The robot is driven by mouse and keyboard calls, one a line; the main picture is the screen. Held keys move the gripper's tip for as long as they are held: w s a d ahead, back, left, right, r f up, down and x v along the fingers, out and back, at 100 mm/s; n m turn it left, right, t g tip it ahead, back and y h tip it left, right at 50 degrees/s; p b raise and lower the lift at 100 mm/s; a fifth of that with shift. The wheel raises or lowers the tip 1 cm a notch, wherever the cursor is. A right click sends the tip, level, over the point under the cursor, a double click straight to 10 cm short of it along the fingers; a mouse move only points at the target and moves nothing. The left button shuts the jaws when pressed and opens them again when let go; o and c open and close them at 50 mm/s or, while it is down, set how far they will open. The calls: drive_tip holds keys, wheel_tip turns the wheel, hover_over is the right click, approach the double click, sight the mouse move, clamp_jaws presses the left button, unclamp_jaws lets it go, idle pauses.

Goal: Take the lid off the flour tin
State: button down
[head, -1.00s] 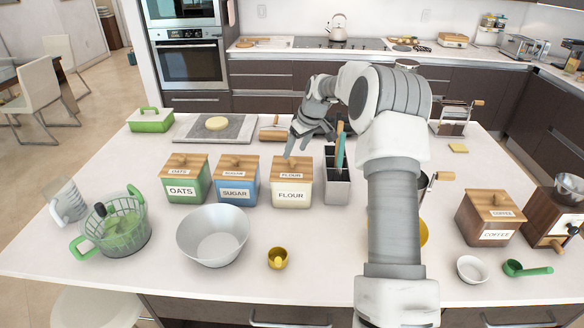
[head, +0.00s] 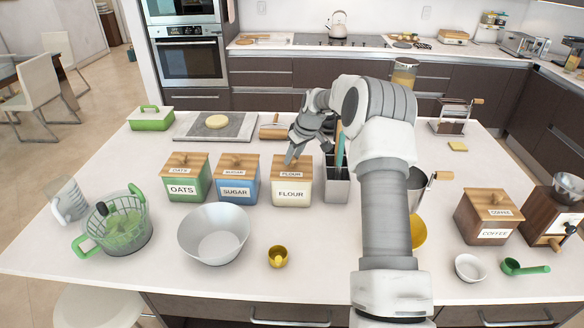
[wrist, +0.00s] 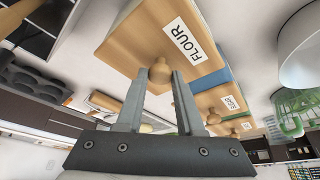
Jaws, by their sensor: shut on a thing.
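The flour tin (head: 291,192) is a cream box with a FLOUR label, standing on the white island counter. Its wooden lid (head: 299,171) sits on top and carries a smaller FLOUR label. In the wrist view the lid (wrist: 150,35) is close ahead, with its round wooden knob (wrist: 160,72) between my fingers. My gripper (head: 289,160) has come down over the lid from behind and is shut on the knob; it also shows in the wrist view (wrist: 160,82). The lid appears seated on the tin. The back of the tin is hidden.
The blue sugar tin (head: 237,190) and green oats tin (head: 184,188) stand to the left. A utensil holder (head: 337,190) is close on the right. A large bowl (head: 213,236) and small yellow cup (head: 277,257) are in front. Counter in front of the flour tin is partly clear.

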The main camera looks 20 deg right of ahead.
sight(293, 159)
drive_tip(key=shift+r, duration=0.1)
wheel_tip(293, 159, up, 10)
drive_tip(key=b, duration=0.1)
idle(0.5)
drive_tip(key=shift+a, duration=0.15)
